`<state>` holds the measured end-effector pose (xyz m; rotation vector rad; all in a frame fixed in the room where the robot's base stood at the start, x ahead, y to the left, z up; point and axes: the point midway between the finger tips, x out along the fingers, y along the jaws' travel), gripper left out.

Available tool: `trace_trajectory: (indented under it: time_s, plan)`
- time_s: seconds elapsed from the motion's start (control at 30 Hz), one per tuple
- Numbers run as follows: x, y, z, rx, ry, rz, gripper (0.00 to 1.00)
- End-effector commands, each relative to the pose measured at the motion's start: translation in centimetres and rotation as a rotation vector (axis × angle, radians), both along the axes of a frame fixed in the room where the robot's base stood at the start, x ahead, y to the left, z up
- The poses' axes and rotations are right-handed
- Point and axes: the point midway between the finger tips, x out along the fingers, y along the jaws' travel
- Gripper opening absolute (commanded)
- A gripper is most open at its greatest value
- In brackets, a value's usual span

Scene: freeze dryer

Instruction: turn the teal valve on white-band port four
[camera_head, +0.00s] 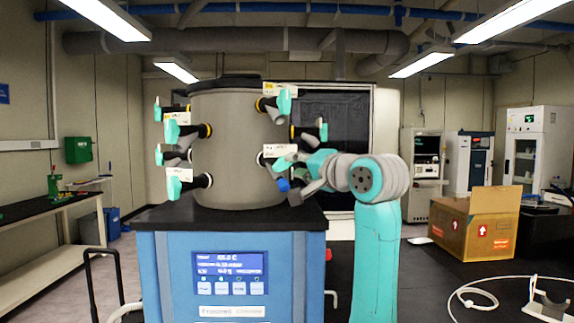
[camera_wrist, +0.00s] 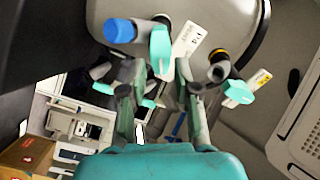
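The freeze dryer's grey drum (camera_head: 237,140) carries several ports with teal valve handles and small tags. At its lower right, a port has a white tag (camera_head: 277,150) with no yellow band; its number is too small to read surely. My gripper (camera_head: 296,180) is at this port, beside a blue cap (camera_head: 283,184), and partly hides it. In the wrist view, my gripper (camera_wrist: 160,84) is open, with a finger on each side. The teal valve handle (camera_wrist: 160,50) shows between and just beyond the fingertips, next to the white tag (camera_wrist: 188,39). Contact cannot be told.
A yellow-banded tag (camera_wrist: 262,78) and another teal handle (camera_wrist: 239,92) lie right of my fingers in the wrist view. An upper right valve (camera_head: 284,101) sits above my gripper. The dryer's black top (camera_head: 160,215) is below. A cardboard box (camera_head: 470,240) stands at right.

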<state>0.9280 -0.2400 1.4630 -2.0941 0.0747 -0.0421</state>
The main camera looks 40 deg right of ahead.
Motion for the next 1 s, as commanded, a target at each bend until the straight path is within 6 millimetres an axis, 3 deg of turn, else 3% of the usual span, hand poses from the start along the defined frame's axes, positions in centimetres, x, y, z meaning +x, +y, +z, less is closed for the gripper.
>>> trace_trajectory:
  time_s: [0.1,0.3,0.7,0.83,1.0]
  plan:
    - [2.0,0.0,0.0,0.002,0.001,0.003,0.31]
    - [4.2,-0.3,0.0,0.000,0.000,0.001,0.31]
    - [4.8,-0.3,0.0,0.000,-0.001,0.001,0.31]
    - [4.8,-0.3,0.0,0.000,-0.001,0.001,0.01]
    - [4.8,-0.3,0.0,-0.001,-0.001,0.001,0.00]
